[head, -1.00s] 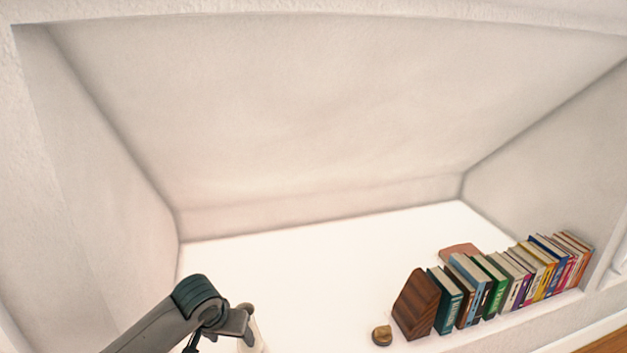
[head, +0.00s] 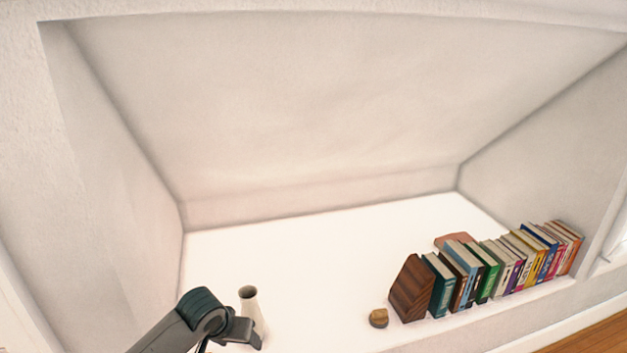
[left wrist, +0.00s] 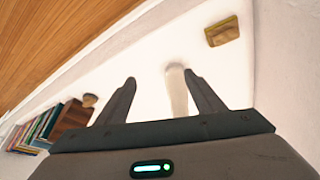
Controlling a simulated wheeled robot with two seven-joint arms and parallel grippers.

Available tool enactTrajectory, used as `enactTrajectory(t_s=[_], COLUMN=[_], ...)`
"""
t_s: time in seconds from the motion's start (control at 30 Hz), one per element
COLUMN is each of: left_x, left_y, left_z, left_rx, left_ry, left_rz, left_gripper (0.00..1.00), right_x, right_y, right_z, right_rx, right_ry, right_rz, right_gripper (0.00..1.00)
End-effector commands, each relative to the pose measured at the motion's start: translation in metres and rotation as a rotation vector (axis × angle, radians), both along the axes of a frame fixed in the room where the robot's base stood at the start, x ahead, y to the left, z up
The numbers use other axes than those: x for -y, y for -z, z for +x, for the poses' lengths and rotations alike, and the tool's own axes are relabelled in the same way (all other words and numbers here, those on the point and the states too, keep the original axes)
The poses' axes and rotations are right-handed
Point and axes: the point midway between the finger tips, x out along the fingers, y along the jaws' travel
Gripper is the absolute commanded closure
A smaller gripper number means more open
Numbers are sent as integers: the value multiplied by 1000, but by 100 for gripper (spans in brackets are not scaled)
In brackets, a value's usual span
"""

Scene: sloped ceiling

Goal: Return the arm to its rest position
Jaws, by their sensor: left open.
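My left gripper (left wrist: 160,97) is open in the left wrist view, with its two fingers spread and nothing held between them. In the head view my left arm comes in from the bottom left, and the left gripper (head: 238,333) is at the lower edge. A pale vase (head: 250,308) stands upright on the white shelf just beside the gripper in the head view. The vase (left wrist: 177,92) also shows beyond the fingers in the left wrist view, close to the right finger. My right gripper is not in either view.
The white shelf (head: 310,255) lies in an alcove under a sloped ceiling (head: 300,110). A row of books (head: 500,265) with a dark wooden bookend (head: 411,290) stands at the right. A small brown object (head: 378,318) sits left of the bookend. The shelf's middle is clear.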

Motion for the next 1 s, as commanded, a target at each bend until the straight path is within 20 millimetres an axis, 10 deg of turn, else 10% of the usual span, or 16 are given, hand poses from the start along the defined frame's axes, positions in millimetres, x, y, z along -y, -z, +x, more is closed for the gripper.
enactTrajectory(t_s=[0.27, 0.57, 1.0], left_x=[11, 14, -5], left_y=[53, 167, 328], left_z=[-8, -60, -263], left_rx=[19, 63, 79], left_ry=[6, 0, 33], left_rz=[-61, -109, -19], left_gripper=[38, 38, 38], right_x=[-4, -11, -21], right_y=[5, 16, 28], right_z=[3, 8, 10], right_rx=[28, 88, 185], right_ry=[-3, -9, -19], right_rz=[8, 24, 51], right_gripper=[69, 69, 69])
